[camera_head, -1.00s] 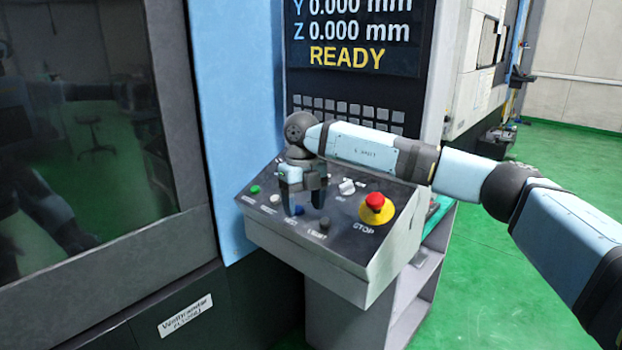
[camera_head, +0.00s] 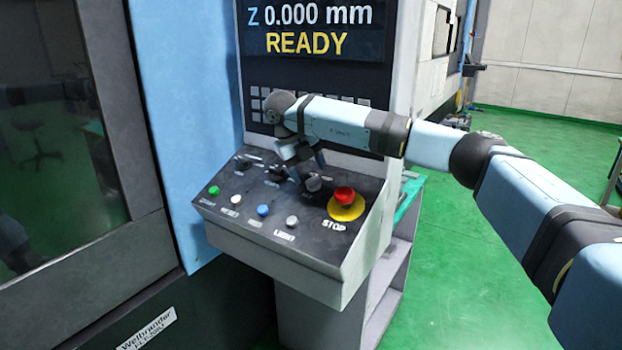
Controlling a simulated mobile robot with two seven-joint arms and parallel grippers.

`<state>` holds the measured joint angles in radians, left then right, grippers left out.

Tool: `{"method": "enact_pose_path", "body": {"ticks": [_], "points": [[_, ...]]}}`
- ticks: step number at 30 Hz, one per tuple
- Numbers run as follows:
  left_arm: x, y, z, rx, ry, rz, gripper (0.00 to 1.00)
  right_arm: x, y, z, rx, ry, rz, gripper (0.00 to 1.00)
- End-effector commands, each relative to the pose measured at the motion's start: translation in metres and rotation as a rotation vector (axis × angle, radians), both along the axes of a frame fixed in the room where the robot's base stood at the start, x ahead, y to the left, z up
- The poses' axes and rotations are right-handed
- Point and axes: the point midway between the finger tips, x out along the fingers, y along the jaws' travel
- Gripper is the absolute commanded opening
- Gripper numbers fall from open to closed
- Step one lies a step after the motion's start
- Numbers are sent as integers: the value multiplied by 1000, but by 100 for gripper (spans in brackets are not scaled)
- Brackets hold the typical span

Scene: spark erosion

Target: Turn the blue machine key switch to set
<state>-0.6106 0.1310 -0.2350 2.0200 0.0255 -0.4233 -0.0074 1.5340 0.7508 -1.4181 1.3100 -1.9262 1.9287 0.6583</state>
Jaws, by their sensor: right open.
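The control panel (camera_head: 270,249) of the blue machine slopes toward me. Its upper row holds small dark knobs, one at the left (camera_head: 243,164) and one in the middle (camera_head: 275,174), and a grey knob (camera_head: 313,184) at the right. Their labels are too small to read, so I cannot tell which is the key switch or its setting. My right gripper (camera_head: 307,178) is open and points down at the upper row, close to the grey knob. I cannot tell whether it touches it. My left gripper is not in view.
The lower row has a green button (camera_head: 214,190), a white button (camera_head: 236,198), a blue button (camera_head: 264,210) and a grey button (camera_head: 292,222). A red stop button (camera_head: 345,196) on a yellow disc stands close right of the gripper. The screen (camera_head: 312,30) shows READY.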

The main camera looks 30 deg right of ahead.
Motion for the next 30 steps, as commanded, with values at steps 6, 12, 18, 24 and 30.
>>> {"method": "enact_pose_path", "body": {"ticks": [6, 12, 18, 24, 30], "points": [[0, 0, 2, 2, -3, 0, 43, -2, -9, -24, 0, 1, 0, 64], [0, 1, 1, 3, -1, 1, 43, -2, -11, -29, 0, 0, 1, 64], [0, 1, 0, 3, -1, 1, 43, -2, -11, -29, 0, 0, 0, 57], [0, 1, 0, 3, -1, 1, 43, -2, -11, -29, 0, 0, 1, 15], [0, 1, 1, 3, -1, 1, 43, -2, -11, -29, -1, 3, 7, 15]]}}
